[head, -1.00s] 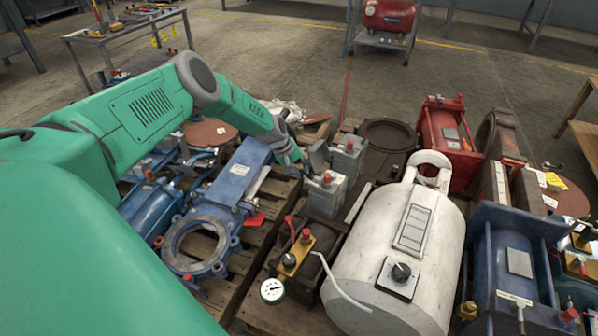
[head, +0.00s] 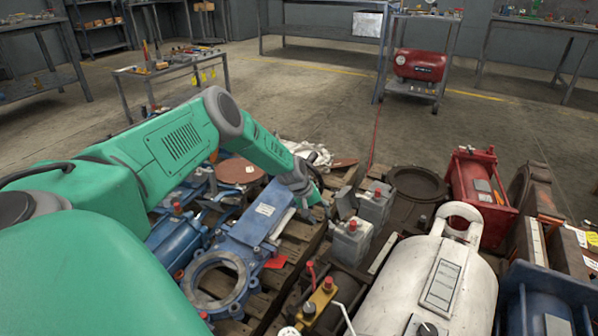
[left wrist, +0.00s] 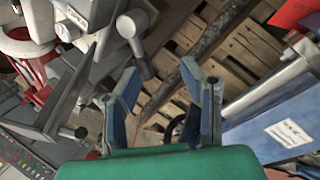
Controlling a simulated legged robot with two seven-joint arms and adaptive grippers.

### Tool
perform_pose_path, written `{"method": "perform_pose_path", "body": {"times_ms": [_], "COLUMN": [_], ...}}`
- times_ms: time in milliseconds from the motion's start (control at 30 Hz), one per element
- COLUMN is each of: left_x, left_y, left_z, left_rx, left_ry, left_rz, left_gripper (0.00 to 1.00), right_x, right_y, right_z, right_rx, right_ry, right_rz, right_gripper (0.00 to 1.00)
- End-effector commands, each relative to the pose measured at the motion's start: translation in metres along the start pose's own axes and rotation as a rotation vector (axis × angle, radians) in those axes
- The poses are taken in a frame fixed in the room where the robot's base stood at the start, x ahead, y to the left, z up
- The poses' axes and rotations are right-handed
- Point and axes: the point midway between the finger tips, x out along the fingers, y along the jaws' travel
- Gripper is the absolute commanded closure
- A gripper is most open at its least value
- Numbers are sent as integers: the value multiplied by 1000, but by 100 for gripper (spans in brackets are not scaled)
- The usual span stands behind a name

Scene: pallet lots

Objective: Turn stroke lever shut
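My left gripper (head: 316,204) hangs over the pallet, between the blue valve body (head: 262,208) and the grey boxes with red caps (head: 352,243). In the left wrist view its two fingers (left wrist: 160,85) are apart, with nothing between them. Just beyond the left finger a grey rod with a round end (left wrist: 137,42) sticks out from grey metal parts; I cannot tell if it is the stroke lever. A red-tipped lever (head: 310,270) stands on a brass-coloured block nearer to me, clear of the gripper. My right gripper is out of view.
A white tank (head: 395,285) and a red cylinder unit (head: 478,185) crowd the right side. A white cloth (head: 312,155) lies behind the gripper. Wooden pallet slats (left wrist: 245,50) show below the fingers. The floor behind is open, with a red compressor (head: 420,65) on a stand.

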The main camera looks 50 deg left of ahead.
Motion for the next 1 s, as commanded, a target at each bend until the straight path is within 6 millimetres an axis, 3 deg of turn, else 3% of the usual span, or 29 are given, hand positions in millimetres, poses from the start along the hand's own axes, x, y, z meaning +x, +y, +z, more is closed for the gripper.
{"method": "perform_pose_path", "body": {"times_ms": [200,400,600,1000], "left_x": [-23,-38,-44,-44], "left_y": [-47,-78,-90,-91], "left_z": [0,0,0,0], "left_rx": [-5,-3,0,0], "left_ry": [-1,1,1,1], "left_rz": [1,1,0,-1], "left_gripper": [64,64,64,64], "right_x": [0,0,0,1], "right_y": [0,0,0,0], "right_z": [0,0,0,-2], "right_rx": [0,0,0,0], "right_ry": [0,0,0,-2], "right_rz": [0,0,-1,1], "right_gripper": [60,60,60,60]}}
